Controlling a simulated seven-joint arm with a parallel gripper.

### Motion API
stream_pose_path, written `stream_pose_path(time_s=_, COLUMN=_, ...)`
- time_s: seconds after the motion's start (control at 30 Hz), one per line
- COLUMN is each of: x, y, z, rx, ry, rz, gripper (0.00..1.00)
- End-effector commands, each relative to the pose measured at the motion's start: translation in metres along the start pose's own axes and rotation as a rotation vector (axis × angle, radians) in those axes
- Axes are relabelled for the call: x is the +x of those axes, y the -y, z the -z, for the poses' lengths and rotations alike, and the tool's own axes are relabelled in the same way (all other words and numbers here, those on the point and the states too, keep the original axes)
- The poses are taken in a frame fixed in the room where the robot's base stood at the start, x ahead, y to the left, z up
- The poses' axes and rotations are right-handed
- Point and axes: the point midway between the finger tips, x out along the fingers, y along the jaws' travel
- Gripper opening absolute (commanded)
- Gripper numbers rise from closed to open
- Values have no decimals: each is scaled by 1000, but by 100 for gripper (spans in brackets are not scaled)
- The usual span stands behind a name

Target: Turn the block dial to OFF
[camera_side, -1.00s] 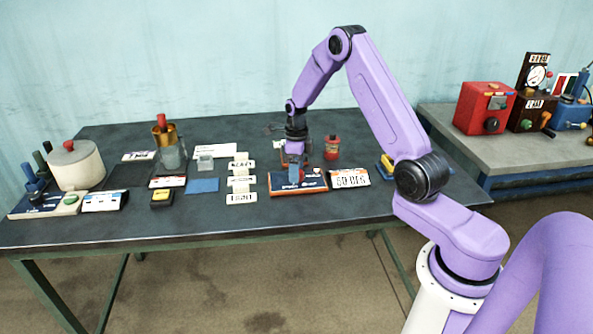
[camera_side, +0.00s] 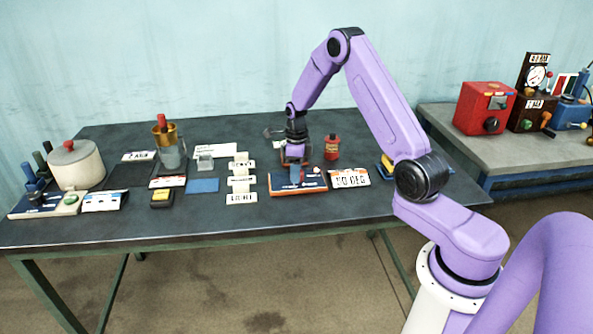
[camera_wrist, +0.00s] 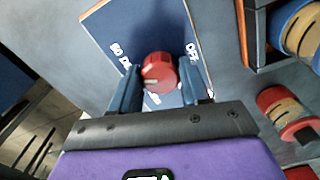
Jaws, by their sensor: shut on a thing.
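The block (camera_side: 312,185) with a blue top and an orange-edged front sits near the front middle of the table. In the wrist view its blue face (camera_wrist: 125,25) carries white markings, with OFF on the right and a "50 D…" marking on the left. The red dial (camera_wrist: 160,72) stands on this face, with a pale mark on its lower left side. My gripper (camera_wrist: 162,84) is shut on the dial, one blue finger on each side. In the side view my gripper (camera_side: 295,177) points down over the block and hides the dial.
A white card reading 50 DEG (camera_side: 349,178) lies right of the block. A red container (camera_side: 332,147) stands behind it to the right. White label plates (camera_side: 241,183) lie to the left. The table's front strip is clear.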

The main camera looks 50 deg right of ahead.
Motion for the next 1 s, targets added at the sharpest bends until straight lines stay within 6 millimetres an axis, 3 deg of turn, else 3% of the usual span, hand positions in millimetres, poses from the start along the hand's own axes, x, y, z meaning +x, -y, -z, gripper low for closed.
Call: stream_pose_path(time_s=1.0, x=-1, y=-1, z=1, rx=-888, ry=-1, rz=0, gripper=15)
